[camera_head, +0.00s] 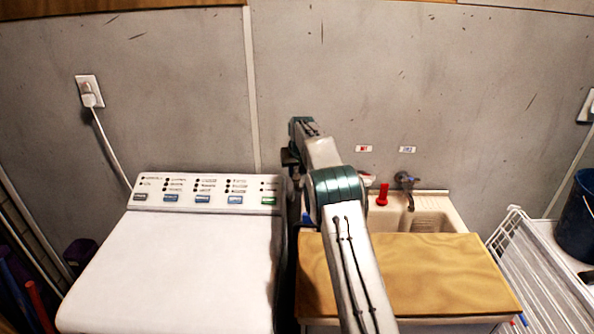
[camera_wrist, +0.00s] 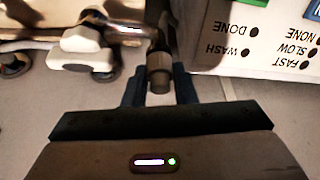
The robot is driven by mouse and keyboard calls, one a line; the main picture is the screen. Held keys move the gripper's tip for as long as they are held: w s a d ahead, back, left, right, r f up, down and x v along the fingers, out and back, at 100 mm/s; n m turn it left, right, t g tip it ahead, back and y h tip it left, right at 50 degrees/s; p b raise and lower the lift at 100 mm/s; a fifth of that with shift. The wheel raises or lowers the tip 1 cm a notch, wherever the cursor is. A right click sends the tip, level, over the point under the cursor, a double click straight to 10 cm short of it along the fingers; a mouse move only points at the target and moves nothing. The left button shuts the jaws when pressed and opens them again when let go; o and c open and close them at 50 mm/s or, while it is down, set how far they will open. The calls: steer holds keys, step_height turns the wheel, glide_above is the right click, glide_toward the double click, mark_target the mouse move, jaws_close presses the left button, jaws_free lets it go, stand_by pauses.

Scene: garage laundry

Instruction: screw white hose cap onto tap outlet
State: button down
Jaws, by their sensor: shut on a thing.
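In the wrist view my gripper (camera_wrist: 160,92) has its two dark fingers close around a small pale piece between them, probably the white hose cap (camera_wrist: 160,99); most of it is hidden. The dark ribbed end of the tap outlet (camera_wrist: 159,74) lines up with the gap between the fingers. Whether the cap touches the outlet or is threaded on it, I cannot tell. The metal tap (camera_wrist: 122,30) has a pale handle (camera_wrist: 84,39) at the upper left. In the head view my arm hides the fingertips and this outlet.
The white washing machine (camera_head: 180,260) stands left of my arm; its control panel (camera_wrist: 262,35) is close to the gripper in the wrist view. On the right are a sink (camera_head: 437,222), another tap (camera_head: 406,183), a red object (camera_head: 382,194), a wooden board (camera_head: 430,275) and a white drying rack (camera_head: 540,275).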

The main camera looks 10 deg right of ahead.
steer(key=m+h+p, duration=0.1)
steer(key=m+p, duration=0.1)
steer(key=m, duration=0.1)
steer(key=shift+r, duration=0.15)
steer(key=shift+m+h+p, duration=0.5)
steer(key=shift+m+p, duration=0.3)
steer(key=shift+m, duration=0.1)
steer(key=shift+f+m+g, duration=0.2)
steer(key=shift+m+g, duration=0.1)
steer(key=shift+m, duration=0.2)
steer(key=c, duration=1.1)
jaws_free()
steer(key=shift+d, duration=0.2)
steer(key=shift+a+r, duration=0.1)
steer(key=shift+a, duration=0.15)
steer(key=b+v, duration=0.3)
steer(key=v, duration=1)
steer(key=shift+s+r, duration=0.2)
steer(key=shift+r, duration=0.05)
